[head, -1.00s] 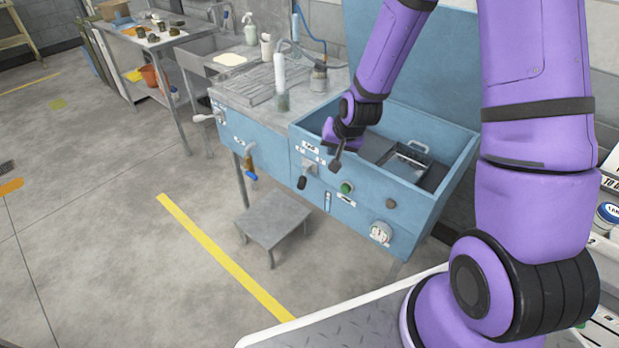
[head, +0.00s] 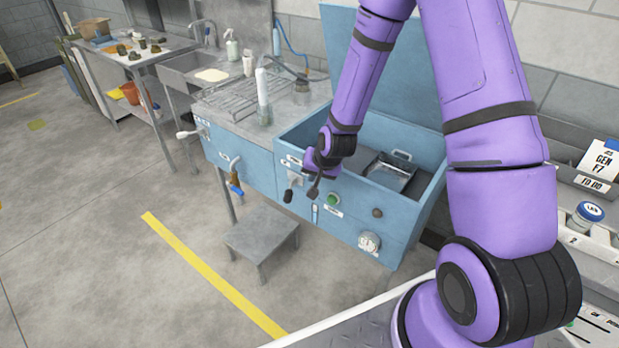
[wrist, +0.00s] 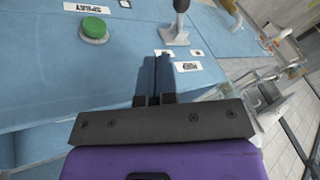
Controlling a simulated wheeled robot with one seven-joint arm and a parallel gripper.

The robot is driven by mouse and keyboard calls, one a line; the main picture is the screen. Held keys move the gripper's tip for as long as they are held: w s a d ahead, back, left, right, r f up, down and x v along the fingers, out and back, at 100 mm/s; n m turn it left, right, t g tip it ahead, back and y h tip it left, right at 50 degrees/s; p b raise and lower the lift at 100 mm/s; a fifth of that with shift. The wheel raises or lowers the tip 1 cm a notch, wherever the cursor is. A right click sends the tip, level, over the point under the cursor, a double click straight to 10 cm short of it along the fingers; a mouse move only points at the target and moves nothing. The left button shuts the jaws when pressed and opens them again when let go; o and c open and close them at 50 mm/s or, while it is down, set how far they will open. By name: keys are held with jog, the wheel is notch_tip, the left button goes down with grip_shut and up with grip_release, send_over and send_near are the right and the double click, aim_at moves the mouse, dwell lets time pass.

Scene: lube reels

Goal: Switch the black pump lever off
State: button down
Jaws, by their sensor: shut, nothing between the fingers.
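The black pump lever (head: 288,195) is on the front panel of the blue machine (head: 345,222). In the head view its black knob hangs low, toward the front left of its light metal mount (head: 295,179). In the wrist view the lever's black knob (wrist: 181,6) and its mount (wrist: 175,37) are ahead of my fingers and slightly right. My gripper (head: 313,190) is shut and empty, just right of the lever, with a small gap seen. In the wrist view my shut fingers (wrist: 155,62) lie beside a white label.
A green button (head: 333,199) is right of my gripper; it also shows in the wrist view (wrist: 93,28). A round dial (head: 369,243) is lower right. A tap with a blue handle (head: 236,188) is left. A grey step stool (head: 262,236) stands below the panel.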

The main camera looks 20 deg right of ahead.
send_over(292, 194)
jog(key=s+d, duration=0.4)
notch_tip(292, 194, down, 7)
jog(key=w+a+f, duration=0.2)
jog(key=a, duration=0.1)
jog(key=shift+w+a+f, duration=0.15)
jog(key=shift+f, duration=0.15)
jog(key=shift+a, duration=0.1)
jog(key=shift+a+m, duration=0.15)
jog(key=shift+m, duration=0.15)
